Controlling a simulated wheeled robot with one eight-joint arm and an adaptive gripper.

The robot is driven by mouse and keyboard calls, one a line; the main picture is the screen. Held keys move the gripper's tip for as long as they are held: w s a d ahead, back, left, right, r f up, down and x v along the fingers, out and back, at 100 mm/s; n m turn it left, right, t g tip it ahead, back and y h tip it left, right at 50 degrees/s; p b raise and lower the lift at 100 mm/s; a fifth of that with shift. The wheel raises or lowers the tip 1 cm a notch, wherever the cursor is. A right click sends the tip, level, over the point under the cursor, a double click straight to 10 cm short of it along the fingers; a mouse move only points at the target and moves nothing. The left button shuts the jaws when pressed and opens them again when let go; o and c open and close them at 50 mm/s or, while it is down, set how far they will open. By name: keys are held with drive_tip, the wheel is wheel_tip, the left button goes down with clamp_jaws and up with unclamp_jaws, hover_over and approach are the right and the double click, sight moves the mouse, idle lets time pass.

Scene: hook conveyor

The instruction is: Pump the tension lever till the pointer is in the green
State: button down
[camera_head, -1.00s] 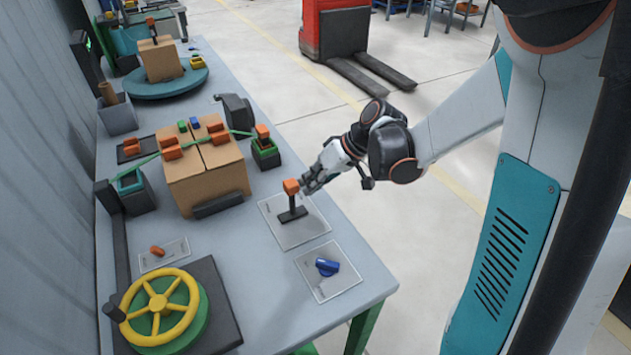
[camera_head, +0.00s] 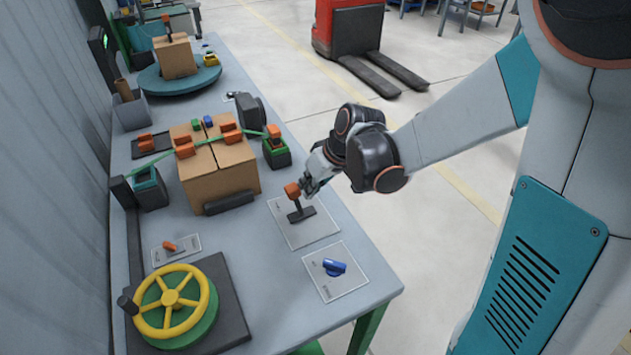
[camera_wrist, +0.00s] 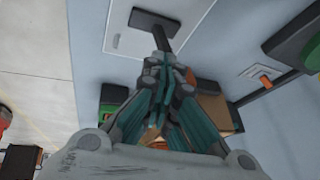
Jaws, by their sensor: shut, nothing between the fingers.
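A black lever with an orange knob (camera_head: 292,190) stands on a dark base on a pale plate (camera_head: 317,235) near the table's right side. It leans a little to the left. My gripper (camera_head: 308,187) is shut and empty, at the right side of the knob, seeming to touch it. In the wrist view my closed fingertips (camera_wrist: 163,62) cover the knob, and the black lever base (camera_wrist: 152,22) shows beyond them. I cannot make out a pointer or a green zone in either view.
A carton (camera_head: 218,180) with a green strap stands behind the lever, beside a green block with an orange top (camera_head: 276,150). A blue knob (camera_head: 334,267) is in front. A yellow handwheel (camera_head: 172,300) is front left. Open floor lies to the right.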

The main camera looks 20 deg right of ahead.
sight(292, 193)
drive_tip(key=a, duration=0.1)
drive_tip(key=a+h, duration=0.2)
drive_tip(key=shift+s+n+t, duration=0.3)
drive_tip(key=shift+s+a+f, duration=0.1)
drive_tip(key=shift+a+f, duration=0.05)
drive_tip(key=shift+a, duration=0.45)
